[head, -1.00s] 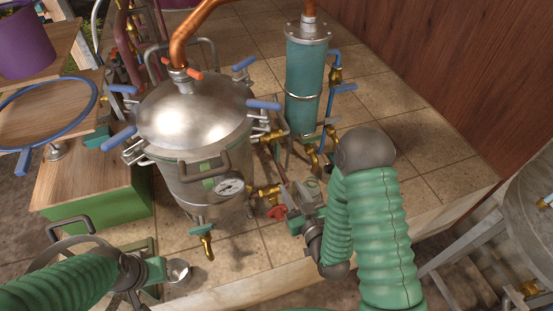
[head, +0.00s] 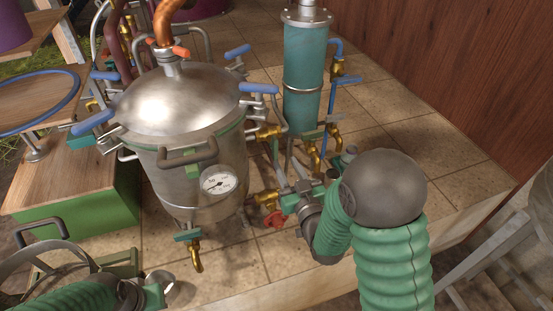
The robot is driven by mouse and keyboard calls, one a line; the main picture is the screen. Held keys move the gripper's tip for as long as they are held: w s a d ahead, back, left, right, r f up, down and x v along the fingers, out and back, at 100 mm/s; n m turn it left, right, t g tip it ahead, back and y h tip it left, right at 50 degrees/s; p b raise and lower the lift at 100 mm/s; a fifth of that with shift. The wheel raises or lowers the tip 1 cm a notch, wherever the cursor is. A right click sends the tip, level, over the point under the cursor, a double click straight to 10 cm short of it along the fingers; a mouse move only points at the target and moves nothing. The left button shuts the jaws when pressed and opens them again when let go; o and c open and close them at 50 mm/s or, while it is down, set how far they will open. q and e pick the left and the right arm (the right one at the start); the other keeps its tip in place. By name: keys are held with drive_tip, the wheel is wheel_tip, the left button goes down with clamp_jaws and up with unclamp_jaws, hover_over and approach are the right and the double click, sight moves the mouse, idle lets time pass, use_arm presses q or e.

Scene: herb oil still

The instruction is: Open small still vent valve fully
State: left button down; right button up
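The small still (head: 185,110) is a steel pot with a domed lid, blue-handled clamps and a dial gauge (head: 218,181). A brass valve with a red handwheel (head: 274,218) sits low at its right side. Another brass fitting (head: 268,133) is higher on that side, and a brass tap (head: 195,254) hangs below the pot. I cannot tell which is the vent valve. My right gripper (head: 289,187) is beside the red handwheel and brass pipework; its fingers are hard to make out. My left gripper (head: 160,286) is low at the left, partly hidden by its wrist.
A teal condenser column (head: 304,75) with blue pipes and brass valves stands right of the still. A wooden-topped green box (head: 75,200) is at the left. A steel vessel (head: 543,205) is at the right edge. Tiled floor (head: 430,165) is clear near the wood wall.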

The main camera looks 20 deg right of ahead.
sight(276, 145)
drive_tip(key=w+p, duration=0.1)
drive_tip(key=w, duration=0.7)
drive_tip(key=shift+w+a, duration=0.25)
drive_tip(key=shift+w, duration=0.2)
drive_tip(key=shift+d, duration=0.1)
clamp_jaws()
